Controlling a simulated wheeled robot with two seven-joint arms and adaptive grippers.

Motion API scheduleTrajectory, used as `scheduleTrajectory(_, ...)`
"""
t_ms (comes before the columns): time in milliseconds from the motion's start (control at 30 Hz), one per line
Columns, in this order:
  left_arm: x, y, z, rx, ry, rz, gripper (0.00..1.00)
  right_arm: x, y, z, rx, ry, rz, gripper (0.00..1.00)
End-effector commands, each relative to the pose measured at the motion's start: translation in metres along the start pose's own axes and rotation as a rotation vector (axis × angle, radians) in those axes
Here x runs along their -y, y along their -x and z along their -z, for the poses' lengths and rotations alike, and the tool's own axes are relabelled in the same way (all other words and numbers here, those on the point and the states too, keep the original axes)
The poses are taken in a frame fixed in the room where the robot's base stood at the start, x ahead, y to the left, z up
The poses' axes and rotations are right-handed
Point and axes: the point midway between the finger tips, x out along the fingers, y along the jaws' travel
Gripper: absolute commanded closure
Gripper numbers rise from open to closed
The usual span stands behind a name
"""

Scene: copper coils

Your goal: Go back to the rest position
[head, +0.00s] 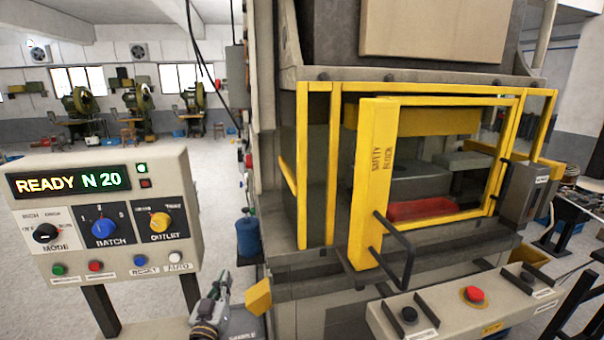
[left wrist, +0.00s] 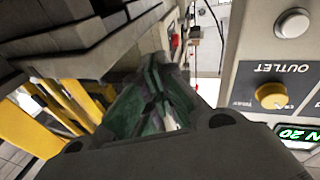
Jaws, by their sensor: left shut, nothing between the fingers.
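My left gripper (head: 222,292) is low in the head view, between the control panel (head: 105,215) and the press (head: 410,290). It is shut and empty, and apart from both. In the left wrist view its dark greenish fingers (left wrist: 152,100) are together in the middle. That view also shows the panel's yellow outlet knob (left wrist: 271,96) on the right. My right gripper is in neither view.
The press has a yellow-framed guard (head: 332,165) and a yellow safety block (head: 377,185) with a black handle (head: 405,250). A beige button console (head: 470,300) stands in front on the right. A blue canister (head: 247,235) stands left of the press. Open floor lies behind the panel.

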Motion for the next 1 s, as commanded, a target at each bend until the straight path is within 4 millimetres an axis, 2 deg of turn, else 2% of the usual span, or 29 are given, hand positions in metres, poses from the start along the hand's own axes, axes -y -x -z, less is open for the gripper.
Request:
scheduleTrajectory(200, -0.024, 0.024, -0.024, 0.16, -0.028, -0.104, 1.0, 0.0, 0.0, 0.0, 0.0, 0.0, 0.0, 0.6)
scheduleTrajectory(500, -0.046, 0.068, -0.059, 0.4, -0.065, -0.199, 1.0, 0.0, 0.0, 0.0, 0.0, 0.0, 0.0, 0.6)
scheduleTrajectory(733, -0.052, 0.109, -0.083, 0.596, -0.093, -0.231, 1.0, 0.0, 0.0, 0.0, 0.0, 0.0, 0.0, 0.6)
scheduleTrajectory(1000, -0.049, 0.166, -0.104, 0.832, -0.124, -0.225, 1.0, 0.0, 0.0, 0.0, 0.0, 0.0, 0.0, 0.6)
